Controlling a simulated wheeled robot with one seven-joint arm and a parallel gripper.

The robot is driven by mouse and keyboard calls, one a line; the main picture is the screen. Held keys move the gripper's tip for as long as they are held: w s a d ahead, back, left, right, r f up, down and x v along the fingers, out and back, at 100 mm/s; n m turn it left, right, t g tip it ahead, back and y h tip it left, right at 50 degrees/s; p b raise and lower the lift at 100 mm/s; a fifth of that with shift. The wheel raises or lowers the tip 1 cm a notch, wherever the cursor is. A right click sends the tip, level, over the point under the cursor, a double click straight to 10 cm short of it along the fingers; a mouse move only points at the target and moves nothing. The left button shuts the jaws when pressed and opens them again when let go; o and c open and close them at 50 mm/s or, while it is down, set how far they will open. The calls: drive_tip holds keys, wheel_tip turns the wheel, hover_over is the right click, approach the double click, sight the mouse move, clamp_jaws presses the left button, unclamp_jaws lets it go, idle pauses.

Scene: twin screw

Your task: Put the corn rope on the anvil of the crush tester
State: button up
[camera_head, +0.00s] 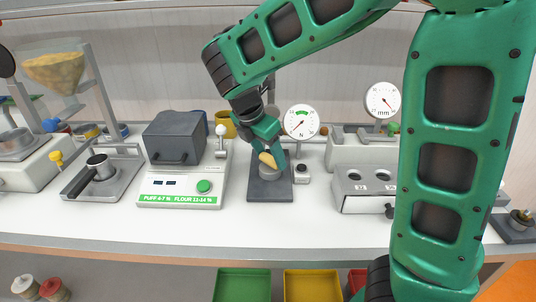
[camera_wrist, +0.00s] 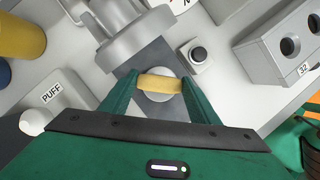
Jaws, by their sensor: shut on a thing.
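The corn rope (camera_head: 267,160) is a short yellow piece. My gripper (camera_head: 271,152) is shut on it; in the wrist view the rope (camera_wrist: 160,83) spans between the two green fingertips (camera_wrist: 160,90). The crush tester has a dark base plate (camera_head: 270,191), a dial marked N (camera_head: 301,121) and a round grey anvil (camera_head: 269,172). The rope is directly over the anvil, whose pale disc (camera_wrist: 159,98) shows just under it in the wrist view. I cannot tell whether the rope touches the anvil. My wrist and fingers hide part of the tester's column.
The black-knobbed box (camera_head: 301,172) stands close right of the anvil. The puff and flour meter (camera_head: 181,187) is to the left, with a yellow mug (camera_head: 226,124) behind. A two-holed block (camera_head: 367,190) and mm dial gauge (camera_head: 382,100) are to the right. The front bench strip is clear.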

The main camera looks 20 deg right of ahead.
drive_tip(key=shift+f, duration=0.25)
drive_tip(key=o, duration=0.7)
drive_tip(key=shift+o, duration=0.2)
drive_tip(key=v, duration=1.2)
drive_tip(key=shift+s, duration=0.1)
